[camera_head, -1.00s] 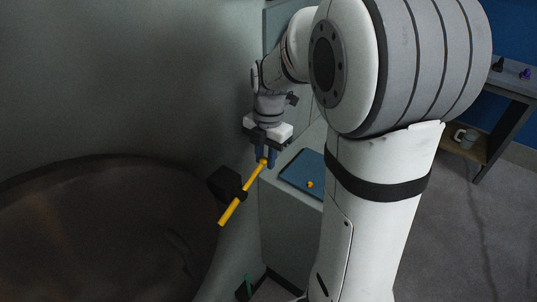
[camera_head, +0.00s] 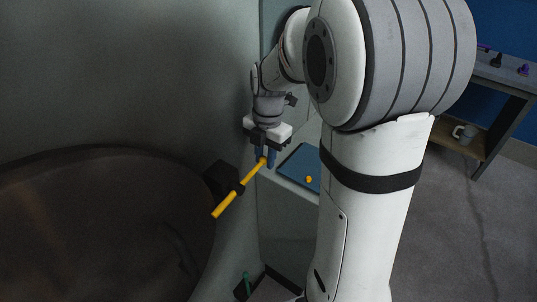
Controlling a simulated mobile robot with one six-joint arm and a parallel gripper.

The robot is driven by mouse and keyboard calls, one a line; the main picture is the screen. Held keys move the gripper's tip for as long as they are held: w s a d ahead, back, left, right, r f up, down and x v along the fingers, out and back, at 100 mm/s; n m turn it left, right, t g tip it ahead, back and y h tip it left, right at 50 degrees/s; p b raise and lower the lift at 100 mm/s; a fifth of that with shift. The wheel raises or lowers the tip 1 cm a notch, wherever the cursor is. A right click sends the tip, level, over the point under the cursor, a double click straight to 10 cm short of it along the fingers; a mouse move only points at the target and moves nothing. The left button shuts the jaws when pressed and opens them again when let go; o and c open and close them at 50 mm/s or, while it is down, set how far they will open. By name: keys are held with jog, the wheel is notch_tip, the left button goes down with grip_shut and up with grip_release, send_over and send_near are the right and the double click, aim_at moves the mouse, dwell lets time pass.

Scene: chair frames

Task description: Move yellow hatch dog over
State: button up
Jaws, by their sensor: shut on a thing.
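The yellow hatch dog (camera_head: 226,204) is a straight yellow bar on a black block (camera_head: 220,178) beside the rim of the dark round hatch (camera_head: 110,230). It slants from lower left to upper right. My gripper (camera_head: 265,157) points down and is shut on the bar's upper right end. The fingertips partly hide that end.
A pale ledge or cabinet stands right of the bar, with a blue mat (camera_head: 300,165) and a small yellow-orange object (camera_head: 309,180) on it. My arm hides part of it. At the right, a table (camera_head: 505,78) holds small dark and purple items, with a grey mug (camera_head: 464,133) on its lower shelf.

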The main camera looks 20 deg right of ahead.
jog(key=shift+f+b, duration=0.55)
jog(key=shift+f, duration=0.2)
jog(key=o, duration=0.8)
jog(key=shift+o, duration=0.2)
jog(key=shift+w, duration=0.1)
jog(key=shift+r, duration=0.1)
